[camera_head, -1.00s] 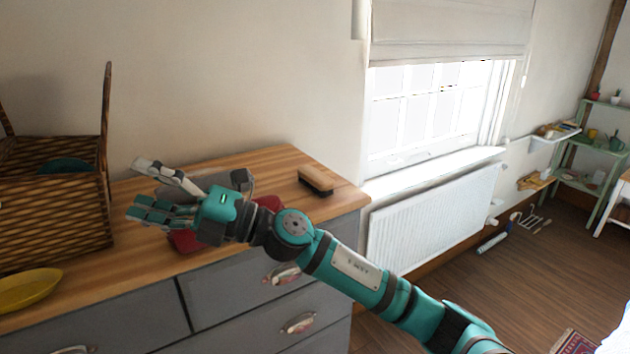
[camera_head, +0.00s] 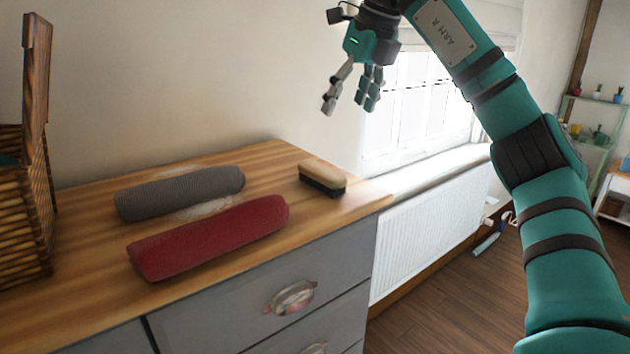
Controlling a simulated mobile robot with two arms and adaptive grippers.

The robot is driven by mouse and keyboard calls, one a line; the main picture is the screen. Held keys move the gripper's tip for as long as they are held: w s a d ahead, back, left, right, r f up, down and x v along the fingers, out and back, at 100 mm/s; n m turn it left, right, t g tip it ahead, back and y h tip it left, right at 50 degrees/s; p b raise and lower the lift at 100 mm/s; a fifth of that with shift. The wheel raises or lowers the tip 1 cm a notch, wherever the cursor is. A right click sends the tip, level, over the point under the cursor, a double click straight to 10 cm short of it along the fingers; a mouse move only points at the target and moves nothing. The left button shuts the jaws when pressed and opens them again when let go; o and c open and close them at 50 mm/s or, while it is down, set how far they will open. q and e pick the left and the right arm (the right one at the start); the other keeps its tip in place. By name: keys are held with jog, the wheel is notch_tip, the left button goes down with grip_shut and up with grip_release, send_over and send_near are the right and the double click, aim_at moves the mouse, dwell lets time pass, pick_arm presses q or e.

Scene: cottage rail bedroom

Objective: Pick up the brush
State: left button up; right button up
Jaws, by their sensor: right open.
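The brush (camera_head: 322,178) has a pale wooden back and dark bristles. It lies bristles down near the back right corner of the wooden dresser top (camera_head: 90,284). My right gripper (camera_head: 349,104) is open and empty, with its fingers pointing down. It is raised well above the dresser, above and a little right of the brush in the picture, and apart from it. Nothing hides the brush. My left gripper is not in view.
A grey rolled cloth or case (camera_head: 180,192) and a red one (camera_head: 208,238) lie left of the brush. A wicker basket (camera_head: 22,215) stands at the far left. A window and a white radiator (camera_head: 432,232) are on the right. The top around the brush is clear.

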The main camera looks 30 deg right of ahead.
send_near(322, 169)
jog(key=x, duration=0.4)
jog(key=shift+s+d+f+p, duration=0.15)
jog(key=shift+p, duration=0.2)
jog(key=shift+f, duration=0.25)
jog(key=shift+w+f+p, duration=0.35)
jog(key=shift+w+f, duration=0.05)
jog(key=shift+f, duration=0.1)
jog(key=x, duration=0.1)
jog(key=p+x, duration=0.1)
jog(key=x, duration=0.1)
jog(key=shift+w+a+f, duration=0.25)
jog(key=shift+w, duration=0.05)
jog(key=shift+w+f, duration=0.15)
jog(key=shift+f, duration=0.2)
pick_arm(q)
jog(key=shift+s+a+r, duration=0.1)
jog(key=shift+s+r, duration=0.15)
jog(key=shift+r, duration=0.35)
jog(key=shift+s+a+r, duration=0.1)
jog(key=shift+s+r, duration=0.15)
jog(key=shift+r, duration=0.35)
pick_arm(e)
jog(key=shift+f, duration=0.2)
